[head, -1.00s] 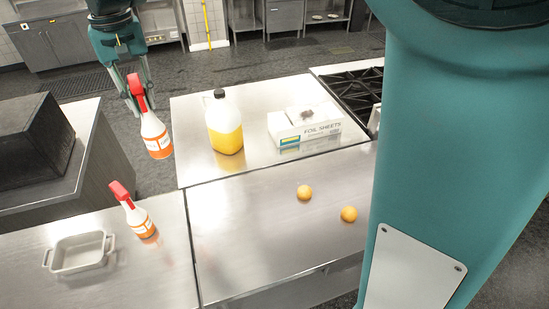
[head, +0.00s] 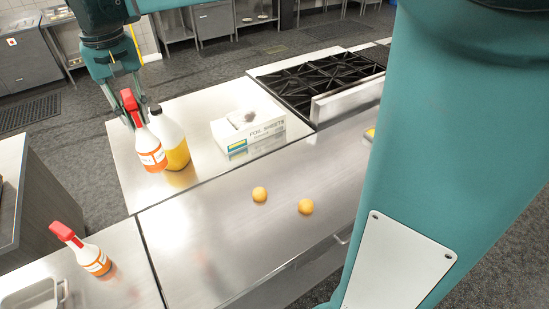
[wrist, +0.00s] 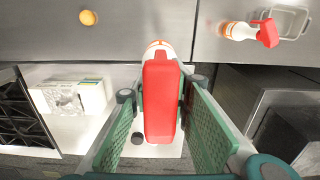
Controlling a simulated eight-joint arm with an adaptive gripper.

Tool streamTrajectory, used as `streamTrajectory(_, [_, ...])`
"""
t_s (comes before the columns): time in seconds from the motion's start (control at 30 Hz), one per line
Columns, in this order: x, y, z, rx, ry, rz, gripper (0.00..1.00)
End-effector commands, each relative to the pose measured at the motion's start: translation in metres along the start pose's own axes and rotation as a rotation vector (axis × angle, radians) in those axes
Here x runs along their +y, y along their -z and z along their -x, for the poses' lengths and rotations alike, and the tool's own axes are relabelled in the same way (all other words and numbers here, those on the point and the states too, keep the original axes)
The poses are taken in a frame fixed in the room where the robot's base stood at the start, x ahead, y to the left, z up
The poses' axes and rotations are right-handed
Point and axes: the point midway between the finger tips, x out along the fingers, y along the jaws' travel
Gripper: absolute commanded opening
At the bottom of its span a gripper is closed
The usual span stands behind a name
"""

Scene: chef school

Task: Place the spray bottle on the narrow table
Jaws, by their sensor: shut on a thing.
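My gripper (head: 131,108) is shut on a spray bottle (head: 151,152) with a red trigger head, white body and orange label. The bottle hangs nearly upright, slightly tilted, in front of the yellow jug in the head view. In the wrist view its red head (wrist: 160,98) lies between the two green fingers of my gripper (wrist: 162,90). A second, similar spray bottle (head: 94,260) stands on the steel counter at the lower left, and also shows in the wrist view (wrist: 238,31). Steel worktops (head: 205,235) lie below; I cannot tell which is the narrow table.
A jug of yellow liquid (head: 177,152) is partly hidden behind the held bottle. A foil sheets box (head: 262,136), two orange balls (head: 259,194) (head: 305,206), a baking dish (head: 35,297) and a black-grated stove (head: 325,78) are around. The front worktop has clear room.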

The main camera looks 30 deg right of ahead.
Motion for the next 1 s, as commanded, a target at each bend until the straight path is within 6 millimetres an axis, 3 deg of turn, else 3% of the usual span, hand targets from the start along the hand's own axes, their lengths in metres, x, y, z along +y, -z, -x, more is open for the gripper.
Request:
streamTrajectory(0.3, [-0.001,0.0,-0.027,0.0,0.0,0.001,0.0])
streamTrajectory(0.47, [-0.001,0.0,-0.054,0.0,0.0,0.001,0.0])
streamTrajectory(0.8, [-0.001,0.0,-0.133,0.0,0.0,0.001,0.0])
streamTrajectory(1.0, [-0.001,0.0,-0.164,0.0,0.0,0.001,0.0])
